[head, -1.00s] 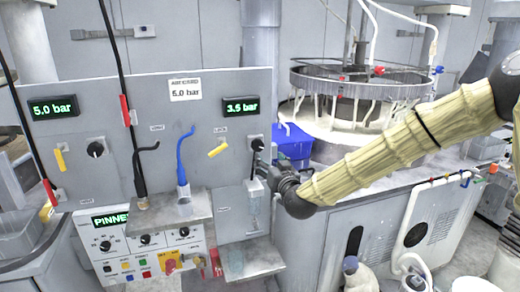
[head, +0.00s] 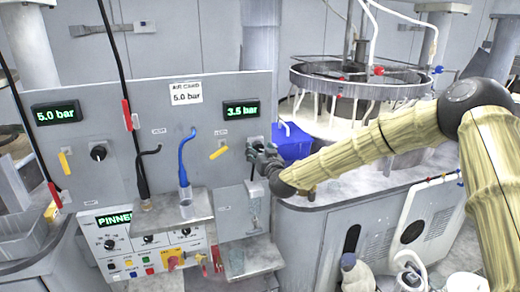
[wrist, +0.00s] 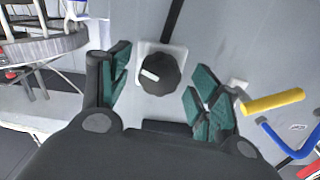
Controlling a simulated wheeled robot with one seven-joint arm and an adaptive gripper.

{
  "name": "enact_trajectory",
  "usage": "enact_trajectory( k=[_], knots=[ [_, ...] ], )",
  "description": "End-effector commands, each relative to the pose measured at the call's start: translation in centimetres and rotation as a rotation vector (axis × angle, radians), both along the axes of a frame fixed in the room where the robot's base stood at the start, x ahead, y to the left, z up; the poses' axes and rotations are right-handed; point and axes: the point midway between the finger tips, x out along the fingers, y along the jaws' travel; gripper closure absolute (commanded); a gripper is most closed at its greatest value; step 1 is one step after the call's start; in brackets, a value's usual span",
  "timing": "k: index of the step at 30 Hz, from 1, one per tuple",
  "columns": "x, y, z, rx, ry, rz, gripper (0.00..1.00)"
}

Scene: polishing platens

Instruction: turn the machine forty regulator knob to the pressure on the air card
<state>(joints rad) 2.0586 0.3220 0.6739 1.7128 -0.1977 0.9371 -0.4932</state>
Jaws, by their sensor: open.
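The air card (head: 186,93) on the grey panel reads 5.0 bar. The right display (head: 241,110) reads 3.5 bar and the left display (head: 56,114) reads 5.0 bar. A black regulator knob (wrist: 159,74) with a white pointer mark sits on a pale square plate below the right display. My gripper (head: 260,157) is at this knob and mostly hides it in the head view. In the wrist view its green-padded fingers are open on either side of the knob, with gaps, not touching it. The small machine labels are too small to read.
Another black knob (head: 98,153) sits below the left display. A yellow lever (head: 218,152) is left of my gripper and also shows close to the right finger in the wrist view (wrist: 272,102). A blue hose (head: 183,155) and a small shelf (head: 252,258) are nearby.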

Motion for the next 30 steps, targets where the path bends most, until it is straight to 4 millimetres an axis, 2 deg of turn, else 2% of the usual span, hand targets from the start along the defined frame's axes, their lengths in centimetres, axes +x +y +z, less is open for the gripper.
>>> enact_trajectory(
  k=[8,11,16,30],
  knots=[
    [0.14,0.02,0.04,0.000,-0.001,0.000,0.37],
    [0.13,0.01,0.04,0.000,-0.001,0.000,0.52],
    [0.13,-0.01,0.03,0.000,-0.001,-0.001,0.83],
    [0.13,-0.04,-0.30,0.085,0.024,-0.002,0.83]
  ],
)
